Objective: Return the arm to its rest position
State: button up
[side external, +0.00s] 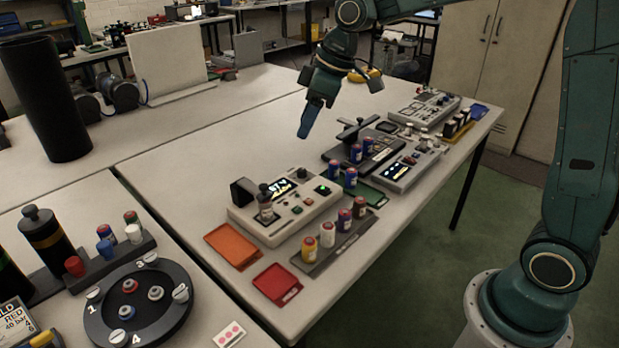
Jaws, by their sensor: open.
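My gripper (311,117) hangs from my teal arm above the middle of the white table (190,170), its blue fingers pointing down. It is open and I see nothing held in it. It is apart from the devices below and stands up and to the left of the black clamp device (362,146). My arm reaches in from the right, with its base at the lower right. The gap between the fingers is hard to make out from this side.
A grey device with a lit display (285,205) and a rack of small cylinders (335,240) stand near the front. An orange tray (233,246) and a red tray (277,285) lie beside them. A round black carousel (138,305) is lower left. The table's left middle is clear.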

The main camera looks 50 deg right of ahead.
jog(key=s+d+m+t+h, duration=0.1)
jog(key=s+m, duration=0.2)
jog(key=s, duration=1)
jog(key=s+d+r+m+t+h, duration=0.1)
jog(key=s+m, duration=0.3)
jog(key=s, duration=1)
jog(key=shift+s+d+r+m+h, duration=0.15)
jog(key=shift+d+r+m+h, duration=0.15)
jog(key=shift+d, duration=0.2)
